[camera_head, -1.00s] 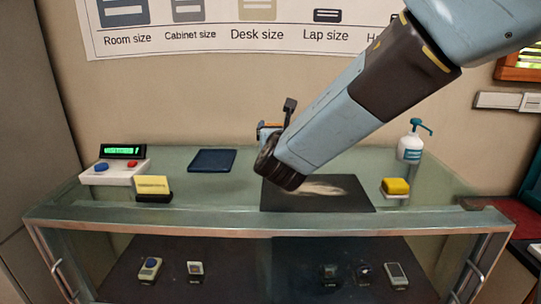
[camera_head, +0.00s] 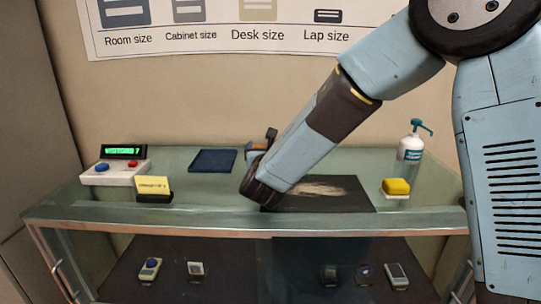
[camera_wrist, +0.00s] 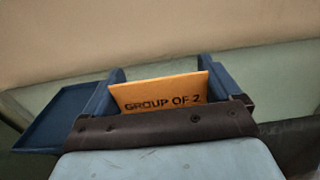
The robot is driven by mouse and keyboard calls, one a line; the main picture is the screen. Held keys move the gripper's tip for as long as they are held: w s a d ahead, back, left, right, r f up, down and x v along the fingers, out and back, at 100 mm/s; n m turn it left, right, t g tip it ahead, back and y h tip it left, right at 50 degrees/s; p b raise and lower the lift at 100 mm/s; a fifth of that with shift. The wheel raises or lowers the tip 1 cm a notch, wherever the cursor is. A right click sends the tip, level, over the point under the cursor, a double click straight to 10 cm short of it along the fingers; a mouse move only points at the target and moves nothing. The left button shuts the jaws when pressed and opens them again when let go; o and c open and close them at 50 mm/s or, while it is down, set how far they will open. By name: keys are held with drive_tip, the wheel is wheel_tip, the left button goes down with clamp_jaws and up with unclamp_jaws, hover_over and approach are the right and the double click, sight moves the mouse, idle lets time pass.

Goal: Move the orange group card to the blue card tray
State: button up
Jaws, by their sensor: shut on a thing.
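The orange group card (camera_wrist: 158,93), printed "GROUP OF 2", stands upright between the blue fingers of my gripper (camera_wrist: 161,80) in the wrist view. My gripper is shut on it. The blue card tray (camera_head: 213,161) lies flat and looks empty on the glass counter in the head view. In the wrist view the tray (camera_wrist: 62,118) is just left of my gripper. In the head view my gripper (camera_head: 259,148) is right of the tray, mostly hidden behind my wrist; only a little of the card's orange shows. Whether card and tray touch cannot be told.
A dark mat (camera_head: 335,193) lies under and right of my arm. A yellow card in a black holder (camera_head: 154,196) and a button box (camera_head: 115,172) with a green display stand left. A yellow sponge (camera_head: 396,187) and a pump bottle (camera_head: 411,148) stand right.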

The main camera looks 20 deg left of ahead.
drive_tip(key=shift+f, duration=0.85)
drive_tip(key=shift+f, duration=0.1)
drive_tip(key=o, duration=0.7)
drive_tip(key=shift+s, duration=0.1)
drive_tip(key=v, duration=1.2)
drive_tip(key=shift+d, duration=0.1)
